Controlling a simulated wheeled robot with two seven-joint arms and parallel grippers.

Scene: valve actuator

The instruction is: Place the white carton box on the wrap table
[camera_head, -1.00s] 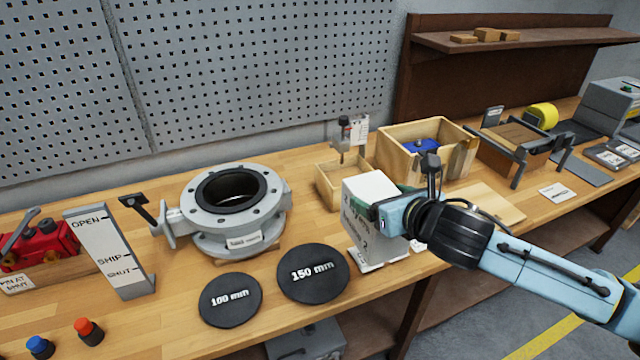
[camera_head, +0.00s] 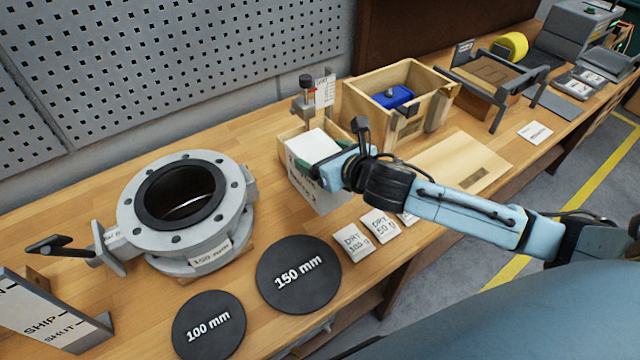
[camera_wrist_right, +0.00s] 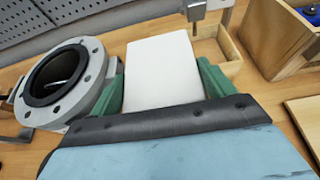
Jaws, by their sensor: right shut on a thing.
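The white carton box (camera_head: 316,176) is upright near the middle of the bench, with dark print on its front. My right gripper (camera_head: 335,166) is shut on it from the right side. In the right wrist view the box (camera_wrist_right: 162,70) sits between the two green fingers of the gripper (camera_wrist_right: 160,88). I cannot tell whether the box touches the bench. A brown pad in a dark frame (camera_head: 498,85) stands at the back right; I cannot tell if it is the wrap table. My left gripper is not in view.
A wooden crate (camera_head: 437,101) with a blue part stands behind my right gripper. A small wooden tray (camera_head: 288,131) is behind the box. A flanged valve (camera_head: 187,208) and black discs (camera_head: 299,275) lie left. White DRY packets (camera_head: 353,241) lie in front.

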